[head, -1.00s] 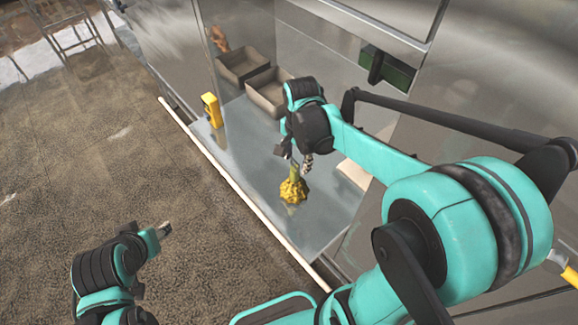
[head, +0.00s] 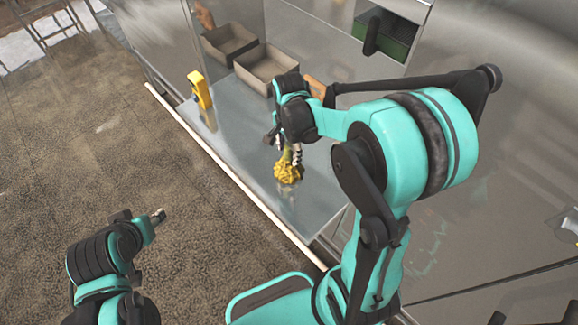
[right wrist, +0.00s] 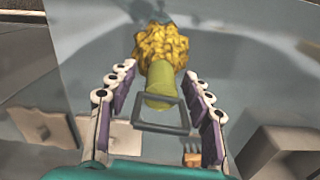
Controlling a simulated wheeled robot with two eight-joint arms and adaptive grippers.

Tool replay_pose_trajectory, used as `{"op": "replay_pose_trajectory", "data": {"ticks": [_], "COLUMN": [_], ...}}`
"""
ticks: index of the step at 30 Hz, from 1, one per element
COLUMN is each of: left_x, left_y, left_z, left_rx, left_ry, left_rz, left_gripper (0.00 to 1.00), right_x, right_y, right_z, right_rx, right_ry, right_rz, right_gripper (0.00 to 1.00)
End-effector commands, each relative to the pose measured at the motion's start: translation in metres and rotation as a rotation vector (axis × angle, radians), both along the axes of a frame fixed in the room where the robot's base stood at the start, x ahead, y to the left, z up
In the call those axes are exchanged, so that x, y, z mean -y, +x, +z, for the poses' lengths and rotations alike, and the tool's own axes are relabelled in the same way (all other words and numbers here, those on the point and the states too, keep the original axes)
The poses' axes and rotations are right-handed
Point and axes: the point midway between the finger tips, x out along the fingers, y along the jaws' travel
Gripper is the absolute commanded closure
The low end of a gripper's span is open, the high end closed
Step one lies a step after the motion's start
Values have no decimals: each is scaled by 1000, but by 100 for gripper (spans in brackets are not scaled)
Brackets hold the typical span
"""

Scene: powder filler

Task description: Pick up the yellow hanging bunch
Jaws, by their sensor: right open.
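The yellow bunch (head: 287,172) stands on the metal counter, with a knobbly yellow head low down and a yellow-green stem rising from it. My right gripper (head: 288,143) is just above it, pointing down, with its fingers around the stem's top. In the right wrist view the yellow bunch (right wrist: 160,60) has its stem end between the two open fingers of the right gripper (right wrist: 160,112), with gaps on both sides. A grey square frame shows by the stem end. My left gripper (head: 158,216) is at the lower left, away from the counter; its jaws are too small to judge.
The metal counter (head: 225,135) has a pale front edge. A yellow device (head: 200,89) stands at its left. Two open brown boxes (head: 228,40) (head: 268,66) are at the back, with a green bin (head: 392,35) higher up at right.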

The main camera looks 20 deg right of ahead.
Motion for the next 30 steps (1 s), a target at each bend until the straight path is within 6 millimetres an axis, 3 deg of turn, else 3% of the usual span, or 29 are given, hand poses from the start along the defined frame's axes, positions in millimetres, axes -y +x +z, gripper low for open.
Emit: {"op": "replay_pose_trajectory", "data": {"ticks": [3, 11, 17, 30], "left_x": [0, 0, 0, 0], "left_y": [0, 0, 0, 0], "left_z": [-4, -4, -4, -2], "left_rx": [0, 0, 0, 0], "left_ry": [0, 0, 0, 0], "left_rz": [0, 0, 0, 0], "left_gripper": [56, 56, 56, 56], "right_x": [0, 0, 0, 0], "right_y": [0, 0, 0, 0], "right_z": [-14, -16, -15, -11], "right_rx": [0, 0, 0, 0], "right_ry": [0, 0, 0, 0], "right_rz": [0, 0, 0, 0], "right_gripper": [50, 50, 100, 100]}}
